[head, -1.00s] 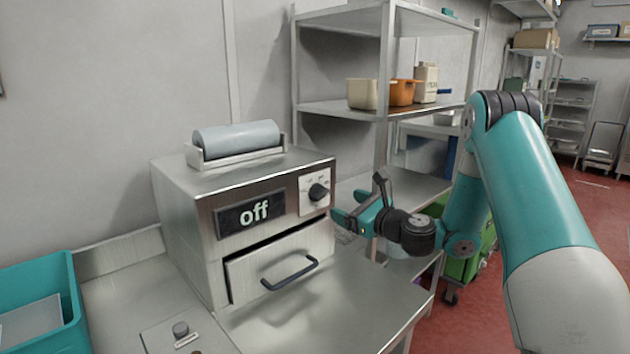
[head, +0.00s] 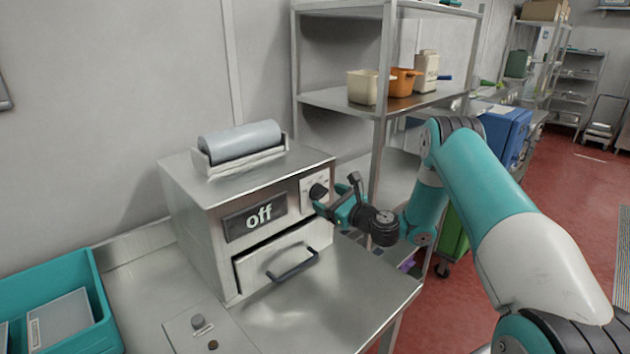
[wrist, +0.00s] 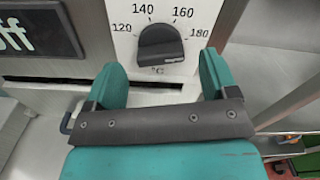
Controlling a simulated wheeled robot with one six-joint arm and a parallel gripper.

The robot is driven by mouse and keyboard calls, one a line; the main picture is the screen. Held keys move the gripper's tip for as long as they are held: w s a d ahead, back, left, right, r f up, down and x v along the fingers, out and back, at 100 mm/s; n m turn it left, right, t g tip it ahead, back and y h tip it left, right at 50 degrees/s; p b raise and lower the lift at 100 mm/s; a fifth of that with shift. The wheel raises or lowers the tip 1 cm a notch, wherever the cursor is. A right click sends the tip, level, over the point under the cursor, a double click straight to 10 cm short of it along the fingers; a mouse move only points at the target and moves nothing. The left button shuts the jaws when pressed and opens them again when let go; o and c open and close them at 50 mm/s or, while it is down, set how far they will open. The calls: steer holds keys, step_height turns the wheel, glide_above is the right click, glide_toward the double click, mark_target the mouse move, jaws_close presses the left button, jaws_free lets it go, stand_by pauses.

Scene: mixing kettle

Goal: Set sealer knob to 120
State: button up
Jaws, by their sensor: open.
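The sealer (head: 200,215) is a steel box with a roller on top, and its display (head: 254,216) reads "off". Its black knob (wrist: 161,46) sits on a white dial plate (wrist: 190,15) marked 120, 140, 160 and 180 in the wrist view. I cannot clearly tell which mark the knob points at. The knob (head: 318,191) also shows in the head view, close to my gripper (head: 334,208). In the wrist view my gripper (wrist: 162,75) is open and empty, its teal fingers spread left and right, with the knob just ahead, roughly centred between them.
A drawer with a dark handle (head: 293,264) is slightly open below the display. A teal bin (head: 55,275) stands at left. A small panel with a button (head: 198,321) lies on the counter. A shelf (head: 345,100) with containers stands behind.

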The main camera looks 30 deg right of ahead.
mark_target(320, 194)
steer(key=shift+w+a+b, duration=0.2)
steer(key=shift+w+b, duration=0.1)
steer(key=shift+w, duration=0.4)
steer(key=shift+w+a, duration=0.2)
steer(key=shift+w, duration=0.5)
steer(key=shift+c, duration=0.2)
